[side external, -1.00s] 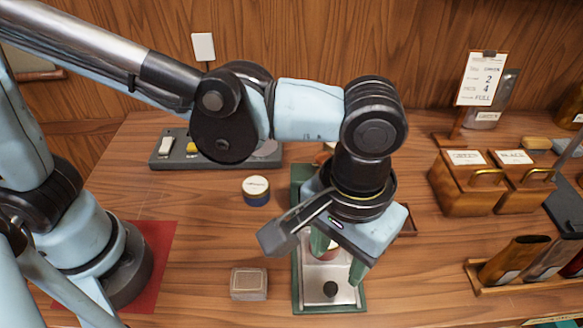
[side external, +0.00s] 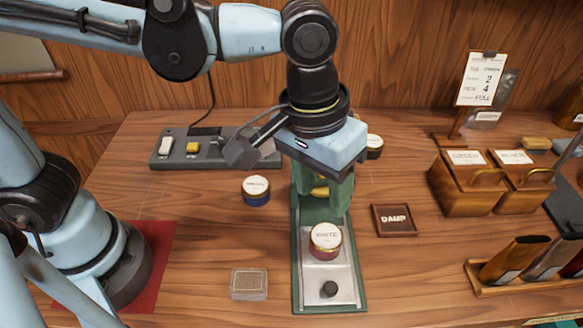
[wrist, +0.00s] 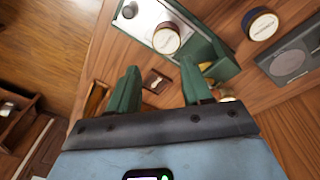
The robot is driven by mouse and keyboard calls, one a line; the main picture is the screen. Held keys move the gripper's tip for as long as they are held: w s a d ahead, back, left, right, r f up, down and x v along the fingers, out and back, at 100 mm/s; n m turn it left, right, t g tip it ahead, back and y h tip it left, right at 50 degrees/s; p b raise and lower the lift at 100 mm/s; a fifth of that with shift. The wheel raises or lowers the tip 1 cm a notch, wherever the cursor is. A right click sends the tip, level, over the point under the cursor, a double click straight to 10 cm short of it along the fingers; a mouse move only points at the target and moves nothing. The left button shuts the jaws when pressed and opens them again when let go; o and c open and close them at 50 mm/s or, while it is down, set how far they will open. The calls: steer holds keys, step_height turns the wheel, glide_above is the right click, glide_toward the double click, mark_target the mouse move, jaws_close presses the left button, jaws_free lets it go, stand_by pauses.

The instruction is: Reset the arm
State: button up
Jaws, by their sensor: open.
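My gripper (side external: 322,195) is open and empty, hanging over the back part of a green-framed stand (side external: 297,270) with a metal plate. Its two green fingers point down in the side external view and stand apart in the wrist view (wrist: 160,68). A round tin with a white lid marked WHITE (side external: 325,240) stands upright on the plate, in front of the gripper and apart from it. The tin also shows in the wrist view (wrist: 166,40). A black knob (side external: 329,289) sits near the plate's front end. A yellow part (side external: 320,190) shows behind the fingers, partly hidden.
A blue tin (side external: 256,190) and a small clear-lidded box (side external: 249,284) stand left of the stand. A DAMP tile (side external: 394,220) lies right. A dark-sided tin (side external: 375,146) is behind. A grey panel (side external: 170,161) lies at back left; wooden boxes (side external: 465,185) stand right.

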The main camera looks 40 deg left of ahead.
steer(key=w+a+f+t+y, duration=0.1)
steer(key=a+t, duration=0.5)
steer(key=a, duration=1.7)
steer(key=shift+w+a+f, duration=0.3)
steer(key=shift+w+f, duration=0.2)
steer(key=shift+w, duration=0.05)
